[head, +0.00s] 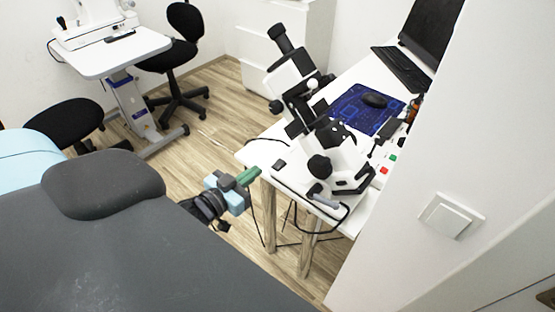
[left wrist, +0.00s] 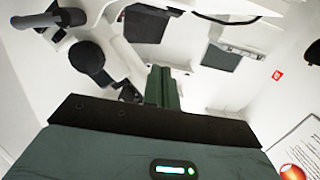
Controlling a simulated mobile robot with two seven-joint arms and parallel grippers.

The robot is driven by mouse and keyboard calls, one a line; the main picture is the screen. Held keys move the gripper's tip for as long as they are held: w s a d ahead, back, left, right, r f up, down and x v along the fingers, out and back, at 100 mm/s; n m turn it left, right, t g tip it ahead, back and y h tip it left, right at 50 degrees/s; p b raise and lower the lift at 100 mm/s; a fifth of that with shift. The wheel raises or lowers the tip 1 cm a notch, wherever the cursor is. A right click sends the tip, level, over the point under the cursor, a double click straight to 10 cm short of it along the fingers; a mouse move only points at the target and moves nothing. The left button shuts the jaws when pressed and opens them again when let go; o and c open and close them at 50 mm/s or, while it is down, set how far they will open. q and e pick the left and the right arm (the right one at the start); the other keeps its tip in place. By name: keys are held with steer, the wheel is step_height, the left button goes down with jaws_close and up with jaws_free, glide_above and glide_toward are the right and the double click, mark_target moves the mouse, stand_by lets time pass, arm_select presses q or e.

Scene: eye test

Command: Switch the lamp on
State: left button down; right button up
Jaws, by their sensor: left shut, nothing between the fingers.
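A black and white slit-lamp-like instrument (head: 302,82) stands on the white desk; I cannot tell whether it is lit. A panel with small red and green buttons (head: 388,164) lies beside its base on the right. A white wall switch (head: 450,215) is on the wall at the right. My left gripper (head: 250,176), with green fingers, is shut and empty, left of the desk's front corner and apart from the instrument. In the left wrist view its shut fingers (left wrist: 162,86) point towards black and white equipment (left wrist: 88,58). My right gripper is not in view.
The white desk (head: 262,157) also holds a blue mat (head: 350,104) with a black mouse (head: 375,100), a keyboard (head: 402,68) and a monitor.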

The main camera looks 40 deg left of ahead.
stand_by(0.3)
arm_select(q)
steer(key=shift+w, duration=0.1)
glide_above(279, 168)
steer(key=s, duration=0.1)
steer(key=shift+f, duration=0.35)
steer(key=shift+w+f, duration=0.2)
steer(key=shift+f, duration=0.45)
steer(key=shift+w+f, duration=0.15)
steer(key=shift+f, duration=0.45)
steer(key=shift+w+f, duration=0.1)
steer(key=shift+f, duration=0.7)
